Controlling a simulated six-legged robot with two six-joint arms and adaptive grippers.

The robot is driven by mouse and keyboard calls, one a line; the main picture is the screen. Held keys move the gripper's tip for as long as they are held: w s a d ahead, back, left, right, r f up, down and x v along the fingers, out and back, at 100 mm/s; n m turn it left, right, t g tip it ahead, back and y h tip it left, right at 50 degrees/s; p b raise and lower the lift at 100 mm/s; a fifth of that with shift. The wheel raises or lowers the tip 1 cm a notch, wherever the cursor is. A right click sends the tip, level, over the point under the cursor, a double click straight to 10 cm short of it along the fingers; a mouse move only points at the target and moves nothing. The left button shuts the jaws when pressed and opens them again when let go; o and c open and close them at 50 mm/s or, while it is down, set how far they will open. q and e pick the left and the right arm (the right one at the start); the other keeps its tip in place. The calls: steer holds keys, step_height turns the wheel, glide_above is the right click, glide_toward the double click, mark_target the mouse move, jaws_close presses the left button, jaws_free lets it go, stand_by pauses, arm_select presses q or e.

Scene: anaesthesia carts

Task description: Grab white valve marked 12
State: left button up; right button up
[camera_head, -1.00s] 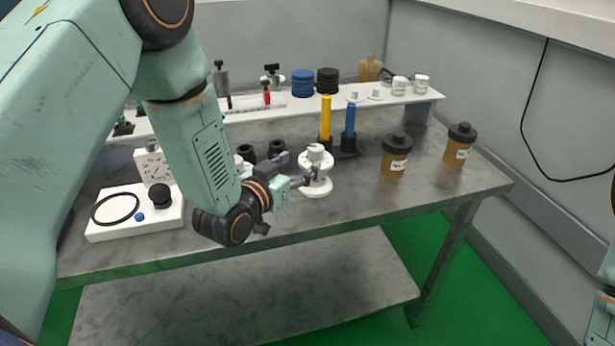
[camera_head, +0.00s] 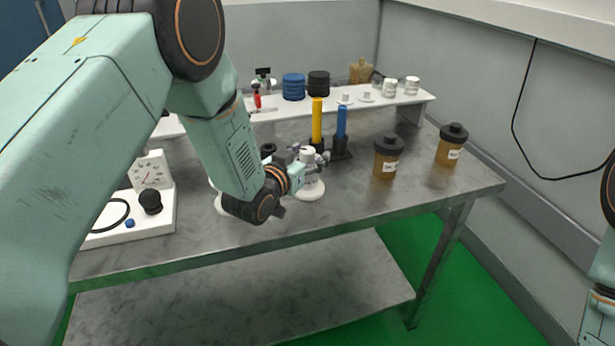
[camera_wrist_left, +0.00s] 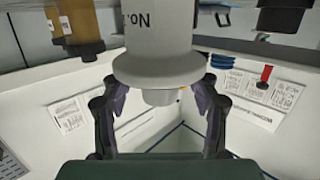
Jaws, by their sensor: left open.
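A white valve (camera_head: 312,190) with a round base stands upright near the front of the metal table. In the left wrist view its white body (camera_wrist_left: 157,50) fills the upper middle, with dark lettering that starts "NO" and is partly cut off. My left gripper (camera_head: 316,167) is at the valve's upper part, and its fingers hide some of it. In the left wrist view the open fingers (camera_wrist_left: 158,90) stand on either side of the valve, with gaps visible. Another white base (camera_head: 219,206) is mostly hidden behind my left wrist. My right gripper is out of view.
Yellow (camera_head: 317,120) and blue (camera_head: 341,121) cylinders stand in dark holders just behind the valve. Amber jars with black lids (camera_head: 387,160) are to the right. A white dial device (camera_head: 151,172) is at left. A raised white shelf (camera_head: 385,106) runs along the back.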

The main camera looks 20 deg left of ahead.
arm_select(q)
steer(key=shift+s+r, duration=0.1)
steer(key=shift+s, duration=0.05)
steer(key=c, duration=0.6)
jaws_close()
